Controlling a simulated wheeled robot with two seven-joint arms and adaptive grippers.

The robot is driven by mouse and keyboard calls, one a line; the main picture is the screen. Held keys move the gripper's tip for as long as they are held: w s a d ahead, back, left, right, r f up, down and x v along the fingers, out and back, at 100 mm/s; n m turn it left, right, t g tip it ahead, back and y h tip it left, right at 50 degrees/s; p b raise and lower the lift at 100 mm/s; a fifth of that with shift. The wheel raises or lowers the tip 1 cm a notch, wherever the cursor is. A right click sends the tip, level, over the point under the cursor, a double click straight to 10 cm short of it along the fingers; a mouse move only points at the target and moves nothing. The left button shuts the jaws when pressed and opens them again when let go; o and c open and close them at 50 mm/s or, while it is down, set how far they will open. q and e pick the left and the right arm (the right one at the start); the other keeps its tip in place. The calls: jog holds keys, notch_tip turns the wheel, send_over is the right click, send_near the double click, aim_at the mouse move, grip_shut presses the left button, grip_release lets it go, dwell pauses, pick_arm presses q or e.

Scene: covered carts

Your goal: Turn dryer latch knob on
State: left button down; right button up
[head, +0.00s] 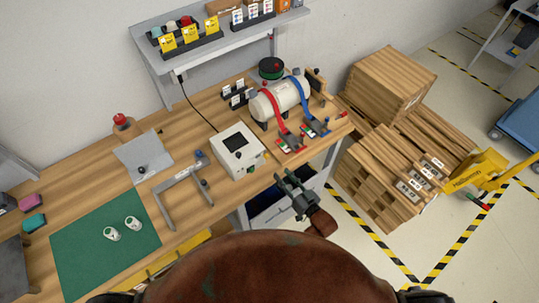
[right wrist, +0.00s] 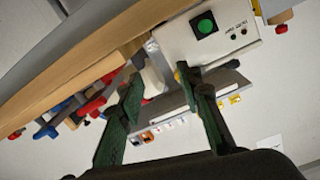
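A white box-shaped unit (head: 238,150) with a dark screen on top stands near the front edge of the bench; I cannot tell for certain that it is the dryer. In the right wrist view, the white box (right wrist: 180,40) shows a green round button (right wrist: 204,26) and two small dark controls (right wrist: 238,31) beside a label too small to read. A latch knob cannot be made out for certain. My right gripper (head: 284,177) is open and empty, in front of the bench edge, right of and apart from the box. Its fingers also show in the right wrist view (right wrist: 168,85). My left gripper is out of view.
A grey frame (head: 171,205) and green mat (head: 78,245) lie to the left. An open drawer (head: 268,208) is below the bench; wooden crates (head: 375,185) stand right.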

aim_at(268, 158)
jog(key=shift+y, duration=0.5)
jog(key=w+a+r, duration=0.2)
jog(key=w+a, duration=0.1)
jog(key=w+a+r+p, duration=0.1)
jog(key=w+a+r, duration=0.1)
jog(key=shift+w+a, duration=0.1)
jog(key=shift+a, duration=0.1)
jog(key=shift+w+a, duration=0.4)
jog(key=shift+w, duration=0.15)
jog(key=shift+c, duration=0.3)
grip_shut()
